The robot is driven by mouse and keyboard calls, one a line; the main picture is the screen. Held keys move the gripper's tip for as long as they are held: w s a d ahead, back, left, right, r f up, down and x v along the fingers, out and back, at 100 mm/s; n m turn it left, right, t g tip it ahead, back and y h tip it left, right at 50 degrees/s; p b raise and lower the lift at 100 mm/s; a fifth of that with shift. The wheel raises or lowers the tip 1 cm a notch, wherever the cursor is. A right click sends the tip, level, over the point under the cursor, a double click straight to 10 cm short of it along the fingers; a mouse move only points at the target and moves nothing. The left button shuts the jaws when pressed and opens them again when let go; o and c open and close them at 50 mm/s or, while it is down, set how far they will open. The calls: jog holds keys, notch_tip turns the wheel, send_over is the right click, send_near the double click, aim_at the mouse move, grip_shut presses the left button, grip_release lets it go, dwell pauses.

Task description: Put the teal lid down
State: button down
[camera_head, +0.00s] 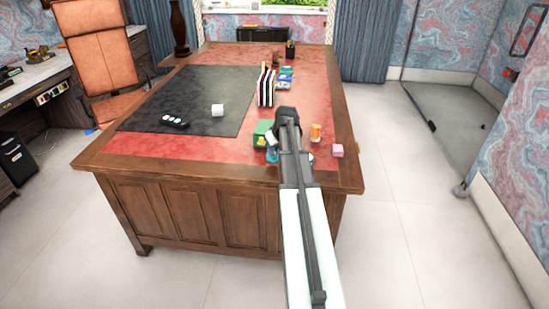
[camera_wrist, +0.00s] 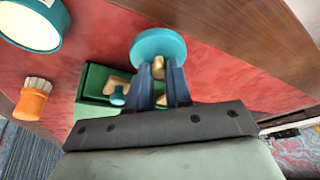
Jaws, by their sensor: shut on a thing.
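The teal lid (camera_wrist: 158,45) is a round disc with a gold knob, seen in the wrist view. My gripper (camera_wrist: 159,70) is shut on the knob between its blue-grey fingertips. In the head view, part of a teal shape (camera_head: 272,155), likely the lid, shows left of my arm near the desk's front edge. I cannot tell whether the lid touches the red desk top. A teal-rimmed round container with a pale inside (camera_wrist: 32,22) stands apart at the upper left of the wrist view.
A green box (camera_wrist: 95,83) with small items lies beside the fingers. An orange brush (camera_wrist: 32,100) stands near it. A striped upright object (camera_head: 265,88) stands farther back. Red leather is bare at the front left.

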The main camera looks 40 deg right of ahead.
aim_at(275, 155)
jog(key=shift+f, duration=2)
jog(key=shift+f, duration=0.15)
jog(key=c, duration=1)
grip_release()
jog(key=shift+c, duration=0.2)
jog(key=v, duration=1.2)
jog(key=shift+r, duration=0.25)
jog(key=shift+w+a, duration=0.1)
jog(key=shift+w, duration=0.05)
